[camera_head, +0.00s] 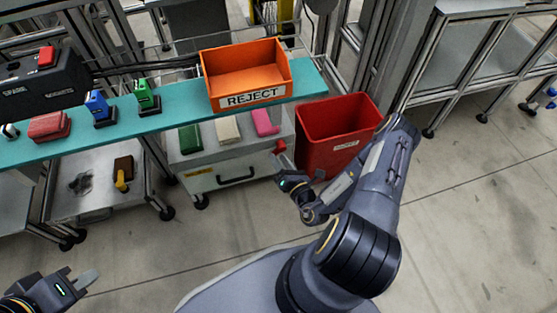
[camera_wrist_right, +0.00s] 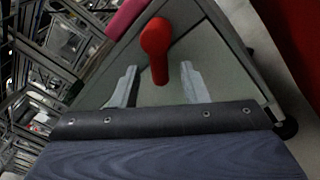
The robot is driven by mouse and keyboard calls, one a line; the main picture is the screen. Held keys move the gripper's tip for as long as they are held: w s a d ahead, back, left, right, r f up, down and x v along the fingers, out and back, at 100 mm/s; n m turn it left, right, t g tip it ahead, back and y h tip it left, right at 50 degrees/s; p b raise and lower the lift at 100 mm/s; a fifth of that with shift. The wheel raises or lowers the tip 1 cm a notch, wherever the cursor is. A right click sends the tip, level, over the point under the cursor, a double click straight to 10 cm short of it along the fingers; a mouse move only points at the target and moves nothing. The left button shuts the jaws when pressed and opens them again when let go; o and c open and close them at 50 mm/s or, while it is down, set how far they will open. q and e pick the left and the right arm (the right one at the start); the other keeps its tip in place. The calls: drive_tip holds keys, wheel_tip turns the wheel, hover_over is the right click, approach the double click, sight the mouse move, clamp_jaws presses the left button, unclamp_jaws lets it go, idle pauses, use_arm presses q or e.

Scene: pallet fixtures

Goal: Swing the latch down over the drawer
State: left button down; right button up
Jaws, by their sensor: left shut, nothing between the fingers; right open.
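The drawer (camera_head: 205,182) is the pale front of a low cabinet under the teal shelf, with a dark bar handle (camera_head: 237,177). The red latch (camera_head: 280,147) is at the right end of that front. In the right wrist view the latch (camera_wrist_right: 157,45) has a round head and a narrower arm reaching down the picture toward the gap between my fingers. My right gripper (camera_wrist_right: 158,86) is open with one finger on either side of the latch arm's line; contact is not clear. My left gripper (camera_head: 80,283) is shut and empty at the lower left, far from the drawer.
A red bin (camera_head: 335,135) stands close right of the cabinet, beside my right gripper. An orange REJECT tray (camera_head: 247,70) sits on the teal shelf (camera_head: 170,118) above. Green, cream and pink blocks (camera_head: 228,130) lie on the cabinet top. The floor in front is clear.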

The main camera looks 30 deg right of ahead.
drive_tip(key=shift+w, duration=0.6)
drive_tip(key=shift+c, duration=0.2)
clamp_jaws()
drive_tip(key=shift+s+d+f+n+g+h+p, duration=0.1)
drive_tip(key=shift+d+n+g+p, duration=0.2)
drive_tip(key=shift+n+p, duration=1.15)
drive_tip(key=shift+s+d+f+n+g+h+p, duration=0.1)
drive_tip(key=shift+d+n+g+p, duration=0.2)
drive_tip(key=shift+n+p, duration=1.1)
drive_tip(key=shift+s+d+n+g+h+p, duration=0.15)
drive_tip(key=shift+d+n+p, duration=0.25)
drive_tip(key=shift+n+p, duration=1.05)
drive_tip(key=shift+f+m+p, duration=0.1)
drive_tip(key=shift+m+p, duration=0.3)
drive_tip(key=shift+p, duration=0.1)
